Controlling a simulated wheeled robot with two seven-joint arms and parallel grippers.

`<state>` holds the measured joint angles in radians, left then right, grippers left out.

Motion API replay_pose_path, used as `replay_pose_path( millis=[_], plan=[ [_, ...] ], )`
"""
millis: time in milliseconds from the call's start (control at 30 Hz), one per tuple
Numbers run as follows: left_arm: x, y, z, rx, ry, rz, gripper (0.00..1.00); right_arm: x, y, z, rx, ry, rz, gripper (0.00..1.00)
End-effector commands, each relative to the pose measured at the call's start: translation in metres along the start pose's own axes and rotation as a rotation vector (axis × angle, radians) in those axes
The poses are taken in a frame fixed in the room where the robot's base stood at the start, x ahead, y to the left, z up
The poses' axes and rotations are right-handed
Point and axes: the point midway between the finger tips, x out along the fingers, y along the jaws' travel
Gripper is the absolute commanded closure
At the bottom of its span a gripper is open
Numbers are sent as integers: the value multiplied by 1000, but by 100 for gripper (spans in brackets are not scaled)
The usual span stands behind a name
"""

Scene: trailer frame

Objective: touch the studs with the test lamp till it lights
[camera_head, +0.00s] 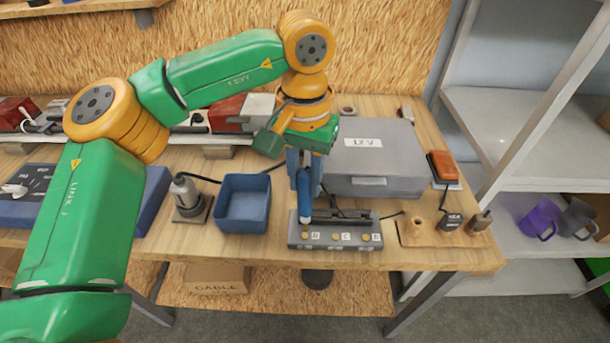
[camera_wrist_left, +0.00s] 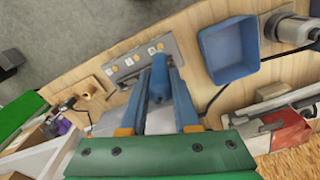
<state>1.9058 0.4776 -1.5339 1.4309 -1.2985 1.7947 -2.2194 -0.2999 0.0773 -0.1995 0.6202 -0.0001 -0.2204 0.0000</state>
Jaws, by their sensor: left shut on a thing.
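My left gripper (camera_head: 305,180) is shut on the blue test lamp (camera_head: 304,205), which points down over the stud block (camera_head: 345,242). In the left wrist view the lamp (camera_wrist_left: 159,80) sits between the two blue fingers. The block carries brass studs with small white labels. The lamp's tip is at or just above the leftmost stud (camera_head: 306,235) in the head view; I cannot tell whether they touch. No glow shows on the lamp. My right gripper is not in view.
A grey case marked 12V (camera_head: 375,180) stands behind the block. A blue open bin (camera_head: 243,222) stands left of the block, with a grey cylindrical device (camera_head: 186,197) beyond it. A wooden holder (camera_head: 440,232) lies to the right. Thin dark cables run across the bench.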

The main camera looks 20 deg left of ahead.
Motion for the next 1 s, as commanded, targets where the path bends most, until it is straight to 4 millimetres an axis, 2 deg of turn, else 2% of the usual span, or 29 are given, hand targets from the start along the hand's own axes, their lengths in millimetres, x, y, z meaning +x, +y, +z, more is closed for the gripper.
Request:
replay_pose_path(
  millis=[1000],
  plan=[
    [14, 0, 0, 0, 1, 0, 93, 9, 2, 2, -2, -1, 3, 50]
  ],
)
